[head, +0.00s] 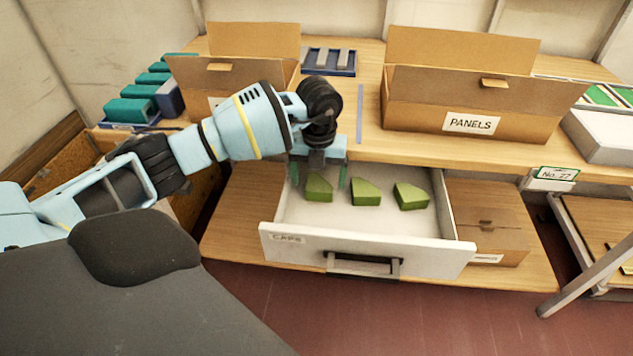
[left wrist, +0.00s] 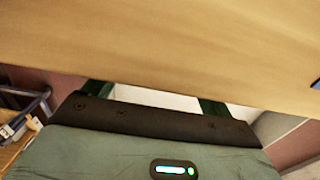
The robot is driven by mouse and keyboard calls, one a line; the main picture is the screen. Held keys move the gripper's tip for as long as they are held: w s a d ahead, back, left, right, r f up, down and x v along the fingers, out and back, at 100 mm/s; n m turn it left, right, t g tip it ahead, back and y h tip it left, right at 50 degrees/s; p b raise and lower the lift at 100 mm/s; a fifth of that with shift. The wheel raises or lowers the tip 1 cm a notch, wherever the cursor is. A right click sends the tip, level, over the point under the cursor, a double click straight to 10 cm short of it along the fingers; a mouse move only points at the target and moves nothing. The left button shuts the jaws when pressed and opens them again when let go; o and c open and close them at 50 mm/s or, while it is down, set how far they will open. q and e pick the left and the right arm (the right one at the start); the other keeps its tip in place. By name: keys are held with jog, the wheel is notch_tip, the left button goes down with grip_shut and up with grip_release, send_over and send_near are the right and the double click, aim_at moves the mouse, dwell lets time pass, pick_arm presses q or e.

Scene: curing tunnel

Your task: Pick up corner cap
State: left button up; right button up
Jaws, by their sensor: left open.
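Three green corner caps lie apart in the open white drawer (head: 430,257) labelled CAPS: a left one (head: 318,189), a middle one (head: 366,193) and a right one (head: 411,197). My left gripper (head: 319,178) points down at the drawer's back left, by the left cap. Its fingers are open, one to each side of that cap in the head view, with nothing held. How high they are above the drawer floor I cannot tell. In the left wrist view the open fingers (left wrist: 155,100) show partly behind the tabletop edge, with white drawer between them and no cap visible.
The wooden tabletop (head: 420,151) overhangs the drawer's back, close to my left gripper. An open PANELS carton (head: 410,112) and another open carton (head: 235,85) stand on it. A closed carton (head: 487,215) sits right of the drawer. Teal blocks (head: 130,110) stand at the left.

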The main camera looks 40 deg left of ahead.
aim_at(319, 190)
pick_arm(q)
notch_tip(319, 190, down, 3)
jog(key=shift+f, duration=0.15)
jog(key=c, duration=1.1)
jog(key=shift+o, duration=0.2)
jog(key=shift+r, duration=0.5)
jog(key=shift+s+d+r, duration=0.1)
jog(key=shift+d+r, duration=0.05)
jog(key=shift+d, duration=0.2)
jog(key=d, duration=0.2)
jog(key=s+d, duration=0.1)
jog(key=d, duration=0.1)
jog(key=s+d, duration=0.1)
jog(key=d, duration=0.2)
jog(key=shift+s+d, duration=0.1)
jog(key=shift+s, duration=0.15)
notch_tip(319, 190, up, 14)
jog(key=shift+p, duration=0.35)
